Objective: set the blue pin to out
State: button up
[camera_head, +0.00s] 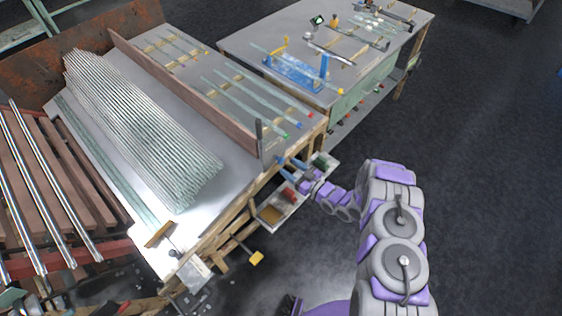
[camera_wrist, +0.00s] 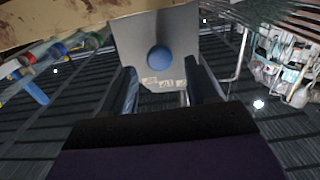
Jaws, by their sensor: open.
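The blue pin shows in the wrist view as a round blue knob (camera_wrist: 159,58) on a grey plate (camera_wrist: 190,45) with small pale labels along its edge. The knob faces the camera, so how far it stands out cannot be told. My gripper (camera_wrist: 161,88) is open, with one dark finger on each side below the knob. The knob appears centred between the fingers, and nothing is held. In the head view my gripper (camera_head: 284,168) is at the front edge of the bench, where the pin cannot be made out clearly.
A bench (camera_head: 130,75) holds a bundle of glass tubes (camera_head: 140,120) and several tubes with coloured ends. A shallow tray (camera_head: 272,213) hangs below my gripper. A yellow knob (camera_head: 257,258) sticks out at the bench front. A second table (camera_head: 265,35) stands behind; dark floor at right is clear.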

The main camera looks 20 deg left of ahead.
aim_at(283, 162)
jog(key=x, duration=0.5)
jog(key=shift+w+a+b, duration=0.2)
jog(key=shift+a+b, duration=0.1)
jog(key=shift+b, duration=0.1)
grip_shut()
